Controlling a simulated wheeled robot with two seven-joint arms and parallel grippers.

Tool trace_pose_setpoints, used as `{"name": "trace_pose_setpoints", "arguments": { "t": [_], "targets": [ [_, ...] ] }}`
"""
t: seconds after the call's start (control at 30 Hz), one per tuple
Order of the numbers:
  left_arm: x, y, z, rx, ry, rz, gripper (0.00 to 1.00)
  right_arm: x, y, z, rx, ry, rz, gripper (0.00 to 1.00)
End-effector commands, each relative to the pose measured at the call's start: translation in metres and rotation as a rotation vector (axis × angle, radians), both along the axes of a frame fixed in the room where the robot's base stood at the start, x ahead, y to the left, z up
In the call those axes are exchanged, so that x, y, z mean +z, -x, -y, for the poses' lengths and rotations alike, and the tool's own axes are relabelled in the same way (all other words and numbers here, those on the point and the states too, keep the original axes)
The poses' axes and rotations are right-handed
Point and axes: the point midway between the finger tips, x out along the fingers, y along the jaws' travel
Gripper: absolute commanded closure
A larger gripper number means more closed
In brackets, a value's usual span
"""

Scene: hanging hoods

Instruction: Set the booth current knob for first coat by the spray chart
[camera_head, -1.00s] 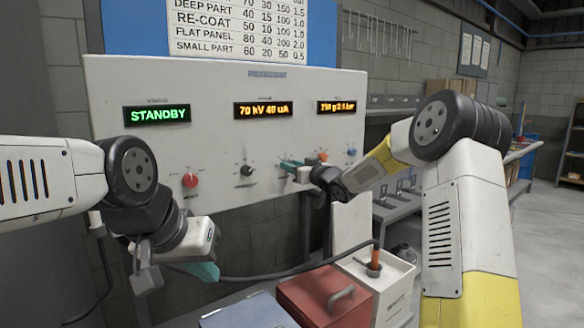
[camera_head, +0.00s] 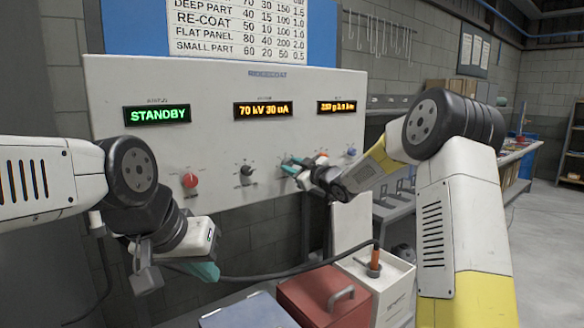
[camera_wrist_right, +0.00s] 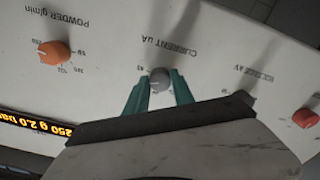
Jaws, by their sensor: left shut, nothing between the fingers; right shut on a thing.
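The current knob (camera_wrist_right: 160,80) is a small grey knob under the lettering "CURRENT uA" in the right wrist view. My right gripper (camera_head: 290,167) is shut on it; the teal fingers (camera_wrist_right: 158,92) lie on both sides of it. The current display (camera_head: 263,109) reads 70 kV 30 uA. The spray chart (camera_head: 235,30) hangs above the panel; Deep part, Re-coat, Flat panel and Small part rows show. Its top is cut off, and no first coat row is visible. My left gripper (camera_head: 205,271) is shut and empty, low at the left, away from the panel.
The panel (camera_head: 225,85) also holds a STANDBY display (camera_head: 157,114), a red knob (camera_head: 190,180), a black voltage knob (camera_head: 247,171), an orange powder knob (camera_wrist_right: 55,52) and a blue knob (camera_head: 350,152). A red box (camera_head: 310,290) and a white container (camera_head: 395,275) stand below.

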Motion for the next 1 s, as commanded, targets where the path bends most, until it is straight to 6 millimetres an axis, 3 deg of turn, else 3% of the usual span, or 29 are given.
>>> {"name": "trace_pose_setpoints", "arguments": {
  "t": [0.5, 1.0],
  "targets": [
    [0.0000, 0.0000, 0.0000, 0.000, 0.000, 0.000, 1.00, -0.0004, 0.0000, 0.0002, 0.000, 0.259, 0.186, 1.00],
    [0.0000, 0.0000, 0.0000, 0.000, 0.000, 0.000, 1.00, -0.0004, 0.0000, 0.0003, 0.000, 0.300, 0.216, 1.00]
  ]
}}
